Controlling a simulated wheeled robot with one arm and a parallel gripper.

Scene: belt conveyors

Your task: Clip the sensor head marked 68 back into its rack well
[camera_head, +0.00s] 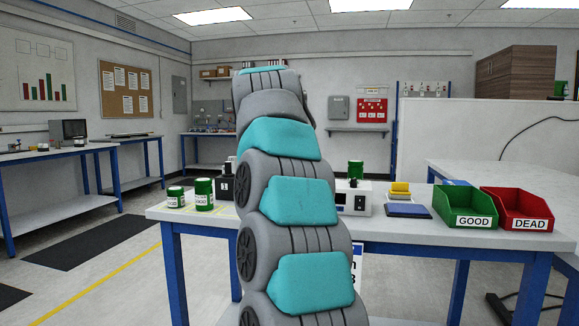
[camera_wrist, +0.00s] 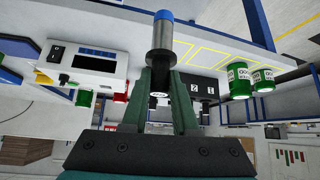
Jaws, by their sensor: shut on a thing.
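My gripper (camera_wrist: 160,76) shows in the wrist view, shut on a metal cylinder with a blue cap, the sensor head (camera_wrist: 161,45). The sensor head lies lengthwise between the fingers; its pale end face is too small to read, so I cannot tell its number. A black block with white number labels, seemingly the rack (camera_wrist: 196,87), is just right of the fingers in the wrist view. It also shows on the table in the head view (camera_head: 226,186), partly behind my arm. My arm hides the gripper in the head view. The wells are not clearly seen.
A white instrument (camera_head: 353,198) stands right of my arm on the table (camera_head: 430,236). Green cans (camera_head: 204,194) stand left of the rack. A blue pad (camera_head: 408,211), a green GOOD bin (camera_head: 465,207) and a red DEAD bin (camera_head: 517,209) are at the right.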

